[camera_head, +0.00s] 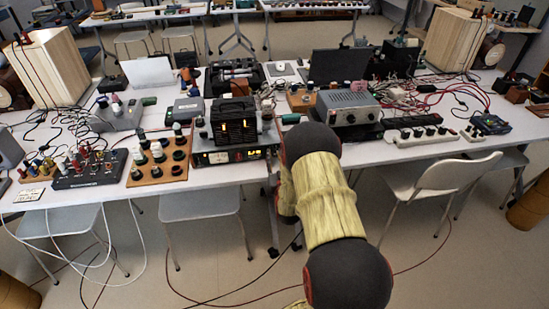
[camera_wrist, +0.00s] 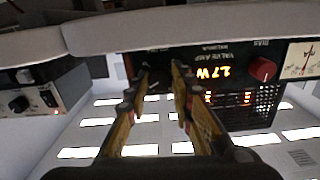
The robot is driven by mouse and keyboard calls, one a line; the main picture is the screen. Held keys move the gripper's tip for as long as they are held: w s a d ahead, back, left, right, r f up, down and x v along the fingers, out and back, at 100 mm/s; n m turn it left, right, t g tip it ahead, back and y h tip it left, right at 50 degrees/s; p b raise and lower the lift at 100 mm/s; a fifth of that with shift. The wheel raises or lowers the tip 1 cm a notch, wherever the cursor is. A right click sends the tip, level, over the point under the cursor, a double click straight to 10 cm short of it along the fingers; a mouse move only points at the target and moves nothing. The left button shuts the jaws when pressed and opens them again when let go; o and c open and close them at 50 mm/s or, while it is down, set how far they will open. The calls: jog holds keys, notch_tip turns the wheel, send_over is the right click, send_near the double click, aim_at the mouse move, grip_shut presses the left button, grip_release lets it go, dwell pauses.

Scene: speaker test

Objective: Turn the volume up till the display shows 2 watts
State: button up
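The valve amp (camera_head: 240,154) stands at the table's front edge in the head view, with glowing valves on top and a lit display. The wrist view shows its front panel (camera_wrist: 228,98) upside down. The orange display (camera_wrist: 213,72) there seems to read 1.7 W; the digits are hard to make out. A red knob (camera_wrist: 262,68) marked BIAS sits beside it. My gripper (camera_wrist: 160,72) has its fingertips on either side of a dark volume knob (camera_wrist: 158,80), which fills the gap and is mostly hidden. In the head view my arm hides the gripper.
A pale meter (camera_wrist: 301,60) is beside the red knob. A grey device (camera_wrist: 45,97) with a black dial stands on the other side. In the head view, a board of dark knobs (camera_head: 158,160) and a grey box (camera_head: 347,107) flank the amp. A white chair (camera_head: 440,178) stands at right.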

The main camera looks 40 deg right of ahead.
grip_shut()
dwell(0.3)
jog(key=o, duration=0.6)
grip_release()
jog(key=shift+s, duration=0.1)
jog(key=v, duration=1.2)
